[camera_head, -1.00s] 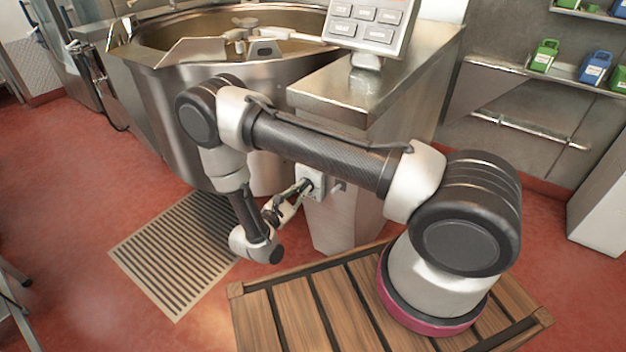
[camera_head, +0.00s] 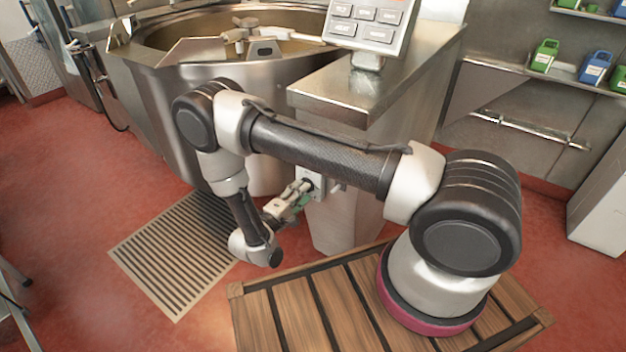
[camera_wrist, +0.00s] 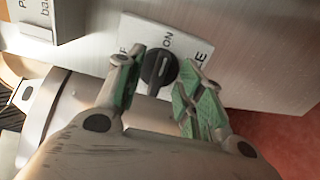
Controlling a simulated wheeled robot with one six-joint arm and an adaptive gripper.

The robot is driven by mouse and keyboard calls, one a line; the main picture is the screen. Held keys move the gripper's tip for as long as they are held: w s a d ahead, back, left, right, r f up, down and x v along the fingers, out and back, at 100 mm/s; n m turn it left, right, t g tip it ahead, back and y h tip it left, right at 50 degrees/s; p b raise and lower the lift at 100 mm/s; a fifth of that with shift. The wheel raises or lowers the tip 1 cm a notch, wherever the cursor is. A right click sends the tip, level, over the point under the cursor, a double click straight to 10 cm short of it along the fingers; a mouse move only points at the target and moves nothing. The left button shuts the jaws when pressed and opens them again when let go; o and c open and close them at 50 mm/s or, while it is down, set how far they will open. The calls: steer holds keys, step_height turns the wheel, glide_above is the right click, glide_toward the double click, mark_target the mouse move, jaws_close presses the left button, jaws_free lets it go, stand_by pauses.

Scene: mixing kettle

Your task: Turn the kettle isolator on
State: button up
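The kettle isolator is a black rotary knob (camera_wrist: 158,68) on a white plate with ON lettering above it and partly hidden lettering to its left. The knob's raised ridge runs steeply, its upper end leaning toward ON. In the wrist view my gripper (camera_wrist: 160,78) has its green-padded fingers apart, one on each side of the knob. The left fingertip is very close to the knob; I cannot tell whether it touches. In the head view my gripper (camera_head: 304,190) is at the isolator's white box (camera_head: 314,178), on the side of the steel pedestal; the knob is hidden there.
The big steel kettle (camera_head: 255,88) stands behind my arm, with a button panel (camera_head: 366,20) on the pedestal (camera_head: 345,220). A floor grate (camera_head: 170,262) lies at left, and a slatted wooden platform (camera_head: 285,318) in front. Open red floor lies to the left.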

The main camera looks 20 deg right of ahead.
steer(key=v, duration=0.6)
steer(key=shift+s+a, duration=0.1)
steer(key=shift+a, duration=0.05)
